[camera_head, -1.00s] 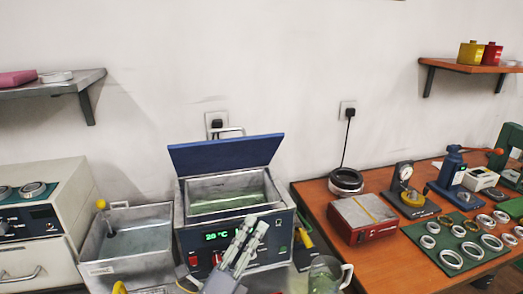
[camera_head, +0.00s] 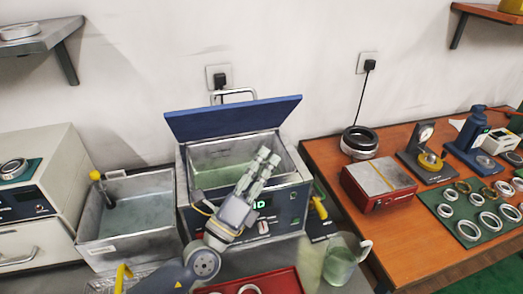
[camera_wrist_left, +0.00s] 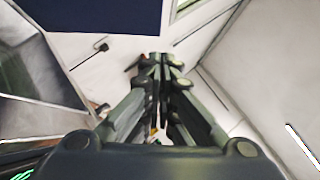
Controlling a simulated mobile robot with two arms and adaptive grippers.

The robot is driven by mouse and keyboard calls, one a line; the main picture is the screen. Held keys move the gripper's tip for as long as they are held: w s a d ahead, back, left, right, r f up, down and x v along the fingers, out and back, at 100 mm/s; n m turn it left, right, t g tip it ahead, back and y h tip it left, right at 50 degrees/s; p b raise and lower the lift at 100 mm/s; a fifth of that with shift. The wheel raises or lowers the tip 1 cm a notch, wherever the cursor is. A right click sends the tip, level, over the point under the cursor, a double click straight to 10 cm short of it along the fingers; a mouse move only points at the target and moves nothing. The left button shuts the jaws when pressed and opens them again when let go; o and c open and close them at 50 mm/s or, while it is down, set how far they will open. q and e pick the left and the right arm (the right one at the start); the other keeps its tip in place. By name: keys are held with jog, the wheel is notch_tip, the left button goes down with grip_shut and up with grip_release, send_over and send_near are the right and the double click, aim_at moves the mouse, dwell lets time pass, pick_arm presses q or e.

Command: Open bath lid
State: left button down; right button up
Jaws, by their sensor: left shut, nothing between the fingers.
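The bath (camera_head: 185,190) is a metal box with a dark front panel and a green display. Its blue lid (camera_head: 235,116) stands raised and tilted back at the rear, with a metal handle (camera_head: 233,93) on the far side. Liquid shows in the open tank. My left gripper (camera_head: 268,158) is in front of the bath, over its front rim in the picture, its fingers close together and empty. It hides part of the display and tank. In the left wrist view the fingers (camera_wrist_left: 160,65) are together and a dark blue panel (camera_wrist_left: 100,8) shows at the top. My right gripper is not in view.
A second open metal tank (camera_head: 138,218) with a yellow-knobbed rod stands left of the bath. A glass jug (camera_head: 340,262) and a red tray (camera_head: 275,284) are in front. The wooden bench (camera_head: 400,240) at right holds a red-sided box (camera_head: 378,187) and several rings.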

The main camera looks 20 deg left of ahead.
pick_arm(q)
jog(key=p, duration=0.3)
send_near(290, 101)
jog(key=d, duration=0.3)
jog(key=w, duration=0.1)
jog(key=w+a+r+p, duration=0.2)
jog(key=shift+w, duration=0.3)
jog(key=shift+d, duration=0.1)
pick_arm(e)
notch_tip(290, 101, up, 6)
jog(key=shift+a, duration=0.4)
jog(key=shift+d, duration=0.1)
